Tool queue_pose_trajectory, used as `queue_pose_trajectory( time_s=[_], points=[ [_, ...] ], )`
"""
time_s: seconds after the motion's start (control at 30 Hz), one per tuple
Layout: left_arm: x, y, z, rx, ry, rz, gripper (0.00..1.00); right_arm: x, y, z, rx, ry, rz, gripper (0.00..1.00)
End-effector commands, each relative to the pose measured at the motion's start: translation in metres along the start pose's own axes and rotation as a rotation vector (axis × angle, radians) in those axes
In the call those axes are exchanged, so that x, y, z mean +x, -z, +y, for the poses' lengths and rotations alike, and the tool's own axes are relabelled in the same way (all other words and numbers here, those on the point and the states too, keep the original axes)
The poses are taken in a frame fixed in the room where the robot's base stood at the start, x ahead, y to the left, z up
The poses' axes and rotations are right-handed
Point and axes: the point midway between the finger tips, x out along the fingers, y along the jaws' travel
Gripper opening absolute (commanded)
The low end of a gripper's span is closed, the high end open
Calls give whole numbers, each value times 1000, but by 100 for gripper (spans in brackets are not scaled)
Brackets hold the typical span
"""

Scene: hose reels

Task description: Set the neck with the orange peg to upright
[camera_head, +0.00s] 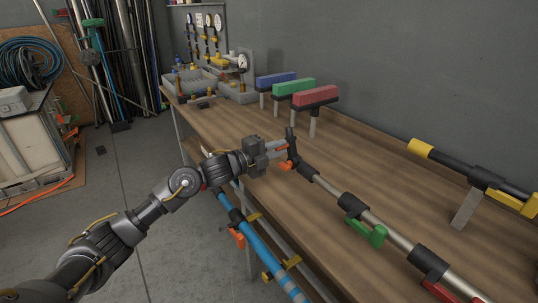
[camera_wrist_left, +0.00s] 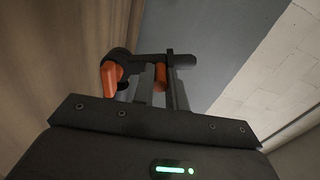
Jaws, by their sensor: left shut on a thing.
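The neck's short black end points up, slightly tilted. My left gripper (camera_head: 280,149) reaches it from the left, its fingers shut on the orange peg. In the left wrist view, orange (camera_wrist_left: 158,78) shows between the two grey fingers and a rounded orange end (camera_wrist_left: 110,78) lies left of them, beside the black neck (camera_wrist_left: 119,58). The fingers hide part of the peg. My right gripper is not in view.
The pole also carries a green lever (camera_head: 375,236) and a red one (camera_head: 440,290). Blue, green and red blocks (camera_head: 296,94) on posts stand behind. A yellow-ended black tube (camera_head: 455,166) is at right. A blue pole (camera_head: 262,253) hangs below the wooden bench edge.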

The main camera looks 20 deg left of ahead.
Motion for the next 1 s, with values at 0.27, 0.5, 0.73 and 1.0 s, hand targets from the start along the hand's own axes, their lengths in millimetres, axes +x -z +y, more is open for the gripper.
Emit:
queue_pose_trajectory(
  time_s=[0.27,0.5,0.73,1.0],
  points=[
    [0,13,0,201,3,4,0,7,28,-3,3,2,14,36],
    [-1,19,-1,303,2,3,0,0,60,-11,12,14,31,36],
    [-1,21,-2,342,1,1,0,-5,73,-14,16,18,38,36],
    [-1,21,-2,349,1,1,0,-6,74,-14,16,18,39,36]
  ],
)
